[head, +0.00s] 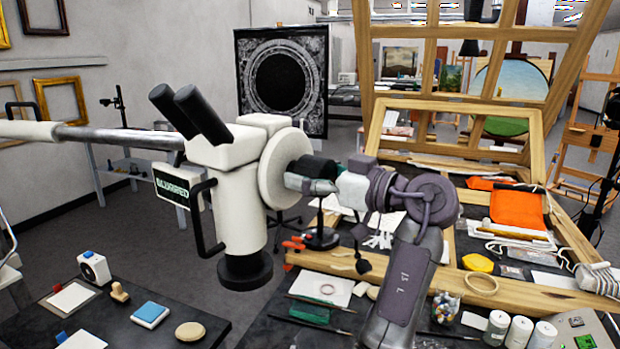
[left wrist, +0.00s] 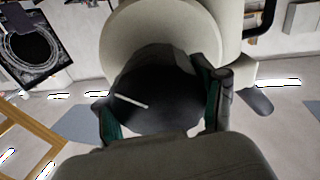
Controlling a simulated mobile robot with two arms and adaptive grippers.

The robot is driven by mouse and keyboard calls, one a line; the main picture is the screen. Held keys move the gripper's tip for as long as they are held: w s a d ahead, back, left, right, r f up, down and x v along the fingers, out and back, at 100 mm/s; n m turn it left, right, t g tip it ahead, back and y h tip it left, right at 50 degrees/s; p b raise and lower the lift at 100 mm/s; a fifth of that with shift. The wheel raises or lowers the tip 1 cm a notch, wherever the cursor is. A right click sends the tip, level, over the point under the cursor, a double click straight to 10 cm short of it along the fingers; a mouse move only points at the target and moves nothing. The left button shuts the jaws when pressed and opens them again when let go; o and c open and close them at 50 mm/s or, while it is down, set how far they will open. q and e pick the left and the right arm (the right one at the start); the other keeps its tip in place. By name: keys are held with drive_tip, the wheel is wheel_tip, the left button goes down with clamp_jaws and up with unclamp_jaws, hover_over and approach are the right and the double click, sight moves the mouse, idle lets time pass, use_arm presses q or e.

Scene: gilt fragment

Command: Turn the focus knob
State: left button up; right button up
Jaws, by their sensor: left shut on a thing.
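A white microscope (head: 236,155) with black eyepieces hangs on a grey and white boom in the head view. A small screen (head: 178,186) on its side reads "BLURRED". The black focus knob (head: 317,166) sticks out from a round white disc (head: 284,166) on its right side. My left gripper (head: 308,180) is shut on the knob, with a finger on either side. In the left wrist view the dark knob (left wrist: 160,85) carries a white line, tilted down to the right, between the fingers (left wrist: 165,108). My right gripper is not in view.
A wooden frame (head: 440,272) and a bench with tools, jars (head: 518,332) and an orange cloth (head: 517,209) lie to the right, below my arm. A dark table (head: 185,325) with small items stands at lower left. Grey floor shows between them.

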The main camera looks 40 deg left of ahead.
sight(309, 156)
use_arm(q)
drive_tip(key=shift+m, duration=0.3)
drive_tip(key=o, duration=1.2)
drive_tip(key=shift+c, duration=0.2)
wheel_tip(309, 156, up, 10)
drive_tip(key=shift+r, duration=0.1)
idle(0.9)
